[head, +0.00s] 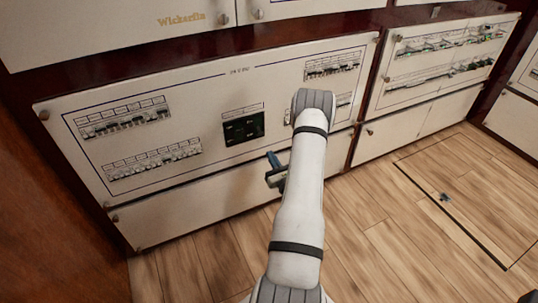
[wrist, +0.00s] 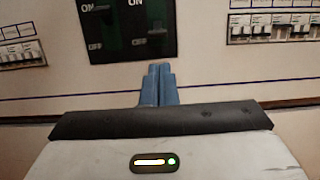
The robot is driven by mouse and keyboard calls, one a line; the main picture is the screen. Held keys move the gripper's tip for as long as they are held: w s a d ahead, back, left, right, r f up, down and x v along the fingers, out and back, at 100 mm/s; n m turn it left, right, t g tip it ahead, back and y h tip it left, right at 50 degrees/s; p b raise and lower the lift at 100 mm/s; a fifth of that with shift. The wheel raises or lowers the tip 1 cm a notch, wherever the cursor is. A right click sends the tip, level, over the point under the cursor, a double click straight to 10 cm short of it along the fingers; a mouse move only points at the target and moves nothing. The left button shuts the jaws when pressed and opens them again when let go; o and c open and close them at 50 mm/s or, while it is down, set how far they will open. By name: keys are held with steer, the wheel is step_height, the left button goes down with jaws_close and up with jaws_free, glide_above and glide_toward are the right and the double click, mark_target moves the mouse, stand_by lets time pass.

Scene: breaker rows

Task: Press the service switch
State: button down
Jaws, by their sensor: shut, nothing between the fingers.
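A dark switch plate (head: 243,128) sits in the middle of the white breaker panel (head: 220,85). In the wrist view the dark plate (wrist: 125,28) shows ON and OFF marks for two switches, a left lever (wrist: 97,8) and a right lever (wrist: 157,31). No readable label tells me which is the service switch. My gripper (head: 272,160) has blue fingers, which also show in the wrist view (wrist: 160,70). The fingers are shut and empty, just below the plate's lower edge in the wrist view. I cannot tell whether they touch the panel.
Breaker rows (head: 123,118) lie left of the plate, and more breakers (head: 331,65) lie to its right, partly hidden by my arm. A second panel (head: 445,50) stands farther right. The wooden floor (head: 400,220) in front is mostly clear, with a hatch (head: 470,190) at right.

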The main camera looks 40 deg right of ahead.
mark_target(261, 134)
steer(key=b+x, duration=0.1)
steer(key=x, duration=0.7)
steer(key=shift+b, duration=0.35)
